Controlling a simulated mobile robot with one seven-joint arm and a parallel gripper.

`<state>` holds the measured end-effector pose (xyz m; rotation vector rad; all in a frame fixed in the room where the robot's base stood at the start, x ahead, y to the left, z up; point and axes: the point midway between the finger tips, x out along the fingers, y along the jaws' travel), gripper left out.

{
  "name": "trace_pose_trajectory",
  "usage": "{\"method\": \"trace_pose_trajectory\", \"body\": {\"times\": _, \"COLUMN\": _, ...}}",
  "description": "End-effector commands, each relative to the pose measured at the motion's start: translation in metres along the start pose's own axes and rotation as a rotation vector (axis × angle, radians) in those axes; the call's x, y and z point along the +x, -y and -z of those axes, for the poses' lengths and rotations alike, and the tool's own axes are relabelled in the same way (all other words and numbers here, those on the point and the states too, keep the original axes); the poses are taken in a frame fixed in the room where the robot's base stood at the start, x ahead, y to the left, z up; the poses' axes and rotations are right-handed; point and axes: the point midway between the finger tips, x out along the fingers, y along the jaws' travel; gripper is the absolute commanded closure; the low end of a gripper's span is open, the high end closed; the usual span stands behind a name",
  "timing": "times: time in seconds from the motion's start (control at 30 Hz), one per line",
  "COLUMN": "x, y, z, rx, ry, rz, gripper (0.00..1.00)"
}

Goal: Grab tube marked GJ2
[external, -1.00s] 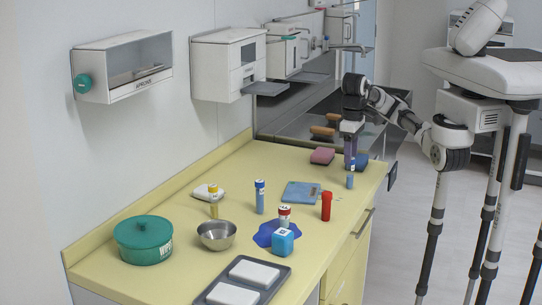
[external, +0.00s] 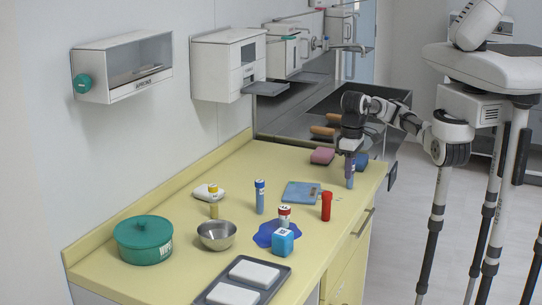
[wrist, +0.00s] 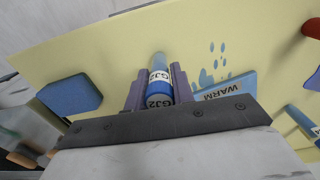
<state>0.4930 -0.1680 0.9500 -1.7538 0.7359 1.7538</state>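The tube marked GJ2 (wrist: 158,88) stands between the two fingers of my gripper (wrist: 158,92) in the wrist view. It is a blue tube with a blue cap and a white label. In the external view the tube (external: 350,182) stands near the far right of the yellow counter, its upper part hidden by my gripper (external: 350,172). The purple fingers flank the tube closely on both sides. I cannot tell whether they press on it.
A blue block (wrist: 70,95) lies beside the tube, with a pink block (external: 322,156) nearby. A blue WARM pad (external: 301,194), a red tube (external: 326,206), another blue-capped tube (external: 260,197) and a steel bowl (external: 216,236) stand on the counter (external: 190,190).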

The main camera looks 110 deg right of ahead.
Motion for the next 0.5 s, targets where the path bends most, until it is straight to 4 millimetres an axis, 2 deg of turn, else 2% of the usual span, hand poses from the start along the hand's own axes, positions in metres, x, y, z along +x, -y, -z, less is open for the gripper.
{"method": "trace_pose_trajectory", "body": {"times": 0.1, "x": 0.000, "y": 0.000, "z": 0.000, "rx": 0.000, "ry": 0.000, "rz": 0.000, "gripper": 0.97}}
{"method": "trace_pose_trajectory", "body": {"times": 0.37, "x": -0.002, "y": 0.000, "z": 0.000, "rx": 0.000, "ry": 0.000, "rz": 0.000, "gripper": 0.98}}
{"method": "trace_pose_trajectory", "body": {"times": 0.5, "x": -0.011, "y": 0.000, "z": 0.001, "rx": 0.002, "ry": -0.002, "rz": -0.001, "gripper": 0.98}}
